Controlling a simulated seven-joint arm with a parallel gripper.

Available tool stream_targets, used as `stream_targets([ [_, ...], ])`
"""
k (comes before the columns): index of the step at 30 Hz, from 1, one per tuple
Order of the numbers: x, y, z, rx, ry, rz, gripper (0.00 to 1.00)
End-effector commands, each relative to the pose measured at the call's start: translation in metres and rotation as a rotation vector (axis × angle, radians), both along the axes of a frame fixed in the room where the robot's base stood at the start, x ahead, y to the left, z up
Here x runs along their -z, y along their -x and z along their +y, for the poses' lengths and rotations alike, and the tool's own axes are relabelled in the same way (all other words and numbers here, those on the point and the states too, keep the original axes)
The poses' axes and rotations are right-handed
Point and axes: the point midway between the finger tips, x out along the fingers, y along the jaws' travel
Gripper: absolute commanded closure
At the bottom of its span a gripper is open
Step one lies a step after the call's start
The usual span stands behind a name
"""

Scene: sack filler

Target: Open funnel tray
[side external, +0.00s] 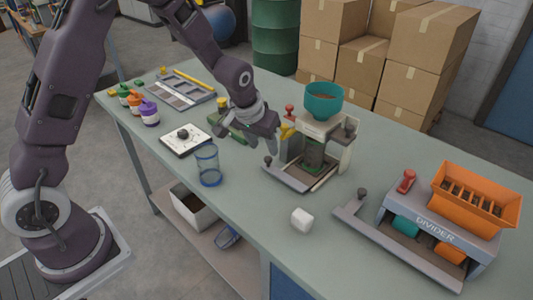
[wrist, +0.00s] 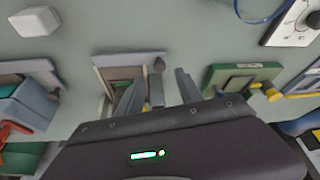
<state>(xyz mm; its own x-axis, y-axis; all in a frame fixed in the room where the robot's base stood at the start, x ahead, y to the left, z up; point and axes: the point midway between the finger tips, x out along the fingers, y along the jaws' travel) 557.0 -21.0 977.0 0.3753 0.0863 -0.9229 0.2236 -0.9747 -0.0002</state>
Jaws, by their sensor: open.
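The sack filler (side external: 318,133) stands mid-table with a teal funnel (side external: 322,101) on top. A grey tray (side external: 292,179) lies at its base, with a dark knob (side external: 268,161) at its left front corner. In the wrist view the tray (wrist: 130,59) and knob (wrist: 160,65) show just beyond my fingers. My gripper (side external: 262,143) is open and empty, above and behind the knob and left of the filler; its fingers also show in the wrist view (wrist: 155,92).
A white cube (side external: 302,219) and a clear blue-rimmed cup (side external: 208,166) stand near the front edge. The divider (side external: 425,229) with its orange hopper (side external: 477,197) is at right. A white dial device (side external: 185,140) and small coloured jars (side external: 149,112) are at left.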

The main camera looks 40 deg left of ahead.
Motion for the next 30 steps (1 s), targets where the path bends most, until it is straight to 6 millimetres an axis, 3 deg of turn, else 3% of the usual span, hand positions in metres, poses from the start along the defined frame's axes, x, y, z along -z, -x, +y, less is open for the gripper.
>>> stream_targets([
  [3, 0.023, -0.008, 0.002, -0.001, 0.001, 0.005, 0.57],
  [7, 0.040, -0.015, 0.004, 0.000, 0.000, 0.004, 0.57],
  [16, 0.045, -0.018, 0.004, 0.000, 0.000, 0.001, 0.57],
  [17, 0.045, -0.018, 0.004, 0.000, 0.000, 0.001, 0.59],
  [23, 0.045, -0.017, 0.004, 0.000, 0.000, 0.002, 0.98],
  [30, 0.045, -0.017, 0.004, 0.000, 0.000, 0.002, 1.00],
])
